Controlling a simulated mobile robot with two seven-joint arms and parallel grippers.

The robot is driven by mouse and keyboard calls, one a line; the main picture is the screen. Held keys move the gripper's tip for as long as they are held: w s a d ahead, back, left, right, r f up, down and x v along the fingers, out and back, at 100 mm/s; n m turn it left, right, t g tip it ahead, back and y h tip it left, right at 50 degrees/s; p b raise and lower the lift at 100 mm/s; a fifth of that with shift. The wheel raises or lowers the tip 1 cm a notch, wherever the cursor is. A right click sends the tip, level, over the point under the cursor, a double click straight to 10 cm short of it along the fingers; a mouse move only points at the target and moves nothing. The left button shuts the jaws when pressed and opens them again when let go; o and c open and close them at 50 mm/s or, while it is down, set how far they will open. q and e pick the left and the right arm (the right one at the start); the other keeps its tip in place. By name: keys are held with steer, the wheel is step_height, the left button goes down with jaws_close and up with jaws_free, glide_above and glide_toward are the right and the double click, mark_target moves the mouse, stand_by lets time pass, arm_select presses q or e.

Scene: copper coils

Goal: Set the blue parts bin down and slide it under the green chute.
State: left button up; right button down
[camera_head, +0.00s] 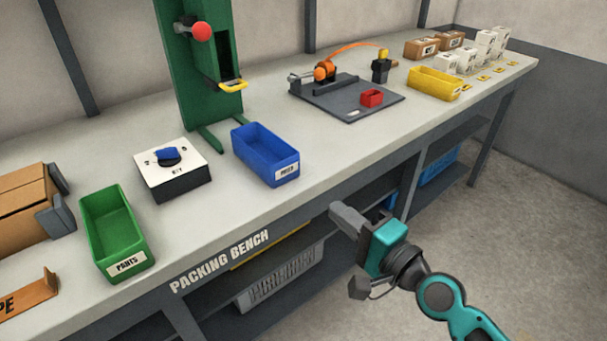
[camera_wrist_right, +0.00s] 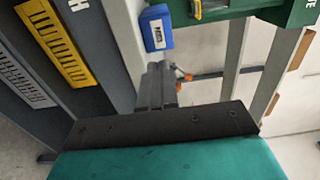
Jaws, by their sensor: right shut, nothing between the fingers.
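The blue parts bin (camera_head: 280,165) stands upright and empty on the bench, with its white-labelled end toward the front edge. It also shows in the wrist view (camera_wrist_right: 157,42). The green chute is a tall green stand (camera_head: 186,85) with a dark opening and a yellow lip (camera_head: 233,86). The bin is in front of the stand and a little to its right, not under the lip. My right gripper (camera_head: 337,211) is shut and empty, off the bench's front edge, apart from the bin. Its fingers show in the wrist view (camera_wrist_right: 158,78). My left gripper is out of view.
Left of the blue bin are a white-topped box (camera_head: 172,187) with a blue piece and a green bin (camera_head: 92,205). A yellow bin (camera_head: 434,84) stands farther back.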

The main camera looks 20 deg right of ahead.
mark_target(285, 170)
steer(key=p+x, duration=0.1)
steer(key=x, duration=1.2)
steer(key=shift+x, duration=2)
steer(key=shift+s, duration=0.15)
